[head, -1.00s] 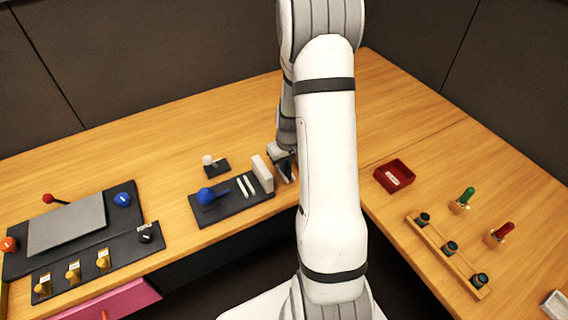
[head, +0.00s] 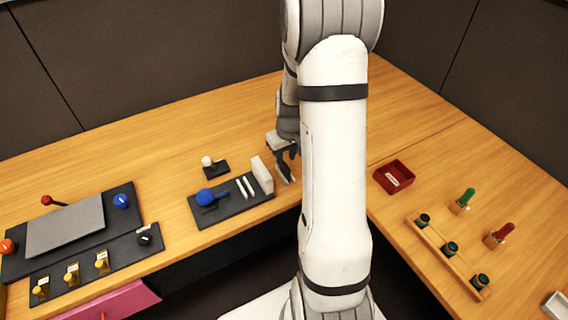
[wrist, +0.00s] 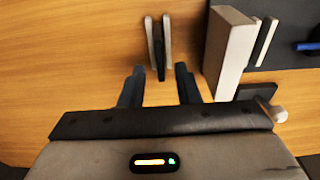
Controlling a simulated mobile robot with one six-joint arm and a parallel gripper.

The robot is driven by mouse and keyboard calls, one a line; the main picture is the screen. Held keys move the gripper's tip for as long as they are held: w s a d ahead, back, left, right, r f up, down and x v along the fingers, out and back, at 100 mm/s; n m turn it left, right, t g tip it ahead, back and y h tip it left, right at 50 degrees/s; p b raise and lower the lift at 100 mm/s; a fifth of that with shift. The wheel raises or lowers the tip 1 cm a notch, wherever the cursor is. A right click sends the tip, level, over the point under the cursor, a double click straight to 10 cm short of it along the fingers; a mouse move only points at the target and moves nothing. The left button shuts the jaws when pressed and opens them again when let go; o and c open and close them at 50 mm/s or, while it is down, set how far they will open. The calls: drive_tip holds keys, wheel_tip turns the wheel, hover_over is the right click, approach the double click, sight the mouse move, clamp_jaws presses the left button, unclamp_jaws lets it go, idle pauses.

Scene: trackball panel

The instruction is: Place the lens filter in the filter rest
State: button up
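The filter rest shows in the wrist view as two upright pale plates (wrist: 167,35) on the wooden table. A thin dark piece, seen edge-on, stands in the slot between them; it looks like the lens filter (wrist: 161,69). Whether it sits fully down in the slot I cannot tell. My gripper (wrist: 159,75) is open and empty, its two dark fingers apart on either side of the filter's line and back from it. In the head view my gripper (head: 292,153) is just above the rest (head: 283,174), partly beside my arm.
A pale upright block (wrist: 228,45) stands close right of the rest in the wrist view, on the edge of a dark panel with a blue trackball (head: 205,196). A red tray (head: 394,177) lies to the right. The table behind is clear.

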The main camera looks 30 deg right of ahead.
sight(287, 167)
drive_tip(key=s+a+r, duration=0.4)
drive_tip(key=r, duration=0.4)
drive_tip(key=s+a+r, duration=0.4)
drive_tip(key=a+r, duration=0.1)
drive_tip(key=r, duration=0.3)
drive_tip(key=s+a+r+t, duration=0.1)
drive_tip(key=s+a+r, duration=0.2)
drive_tip(key=s, duration=0.8)
drive_tip(key=shift+a+r+t, duration=0.15)
drive_tip(key=shift+a+t, duration=0.15)
drive_tip(key=shift+a, duration=0.9)
drive_tip(key=shift+w, duration=0.1)
